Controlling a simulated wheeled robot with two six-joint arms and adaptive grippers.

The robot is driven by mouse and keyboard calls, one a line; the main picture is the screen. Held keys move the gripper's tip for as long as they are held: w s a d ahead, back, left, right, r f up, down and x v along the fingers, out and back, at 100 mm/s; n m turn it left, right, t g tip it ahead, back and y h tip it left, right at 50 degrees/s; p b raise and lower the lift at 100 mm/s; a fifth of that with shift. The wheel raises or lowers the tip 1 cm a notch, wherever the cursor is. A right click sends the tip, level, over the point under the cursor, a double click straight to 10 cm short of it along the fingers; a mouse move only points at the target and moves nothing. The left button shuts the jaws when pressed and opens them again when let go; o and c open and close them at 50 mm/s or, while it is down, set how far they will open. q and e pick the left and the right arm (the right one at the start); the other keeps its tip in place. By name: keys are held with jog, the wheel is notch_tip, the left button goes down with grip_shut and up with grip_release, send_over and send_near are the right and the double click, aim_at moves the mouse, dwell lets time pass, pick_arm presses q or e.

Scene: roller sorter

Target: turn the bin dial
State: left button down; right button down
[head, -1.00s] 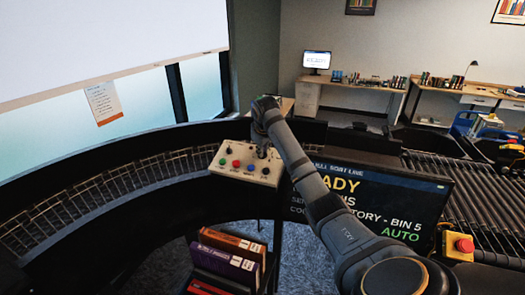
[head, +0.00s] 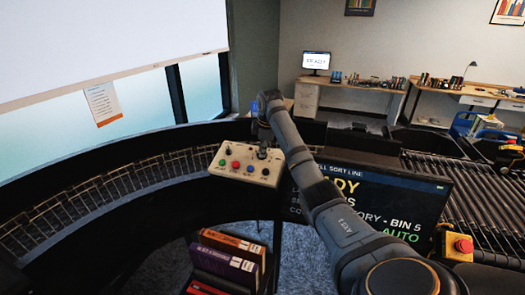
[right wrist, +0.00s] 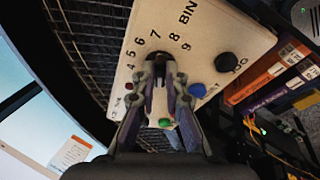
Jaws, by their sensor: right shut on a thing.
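The cream control panel (head: 238,172) stands at the middle of the head view, with colored buttons and a black knob on its face. It also shows in the right wrist view (right wrist: 205,40), with numbers around 4 to 9 and the word BIN. My right gripper (right wrist: 160,68) is shut on the bin dial inside the number arc. The fingers hide nearly all of the dial, so its pointer cannot be read. In the head view my right gripper (head: 263,152) is at the panel's back right. My left gripper is in neither view.
Behind my right arm, a screen (head: 425,200) reads BIN 5 and AUTO, partly covered. A red stop button (head: 463,245) sits right. A black knob (right wrist: 227,62) and a blue button (right wrist: 197,90) lie beside the fingers. Books (head: 228,262) stand below the panel.

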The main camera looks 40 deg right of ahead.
jog(key=shift+n, duration=0.6)
jog(key=c, duration=1.4)
grip_release()
jog(key=shift+r, duration=0.1)
jog(key=d+v, duration=0.1)
jog(key=v, duration=0.6)
jog(key=shift+a+r, duration=0.25)
jog(key=shift+a, duration=0.2)
jog(key=shift+f, duration=0.1)
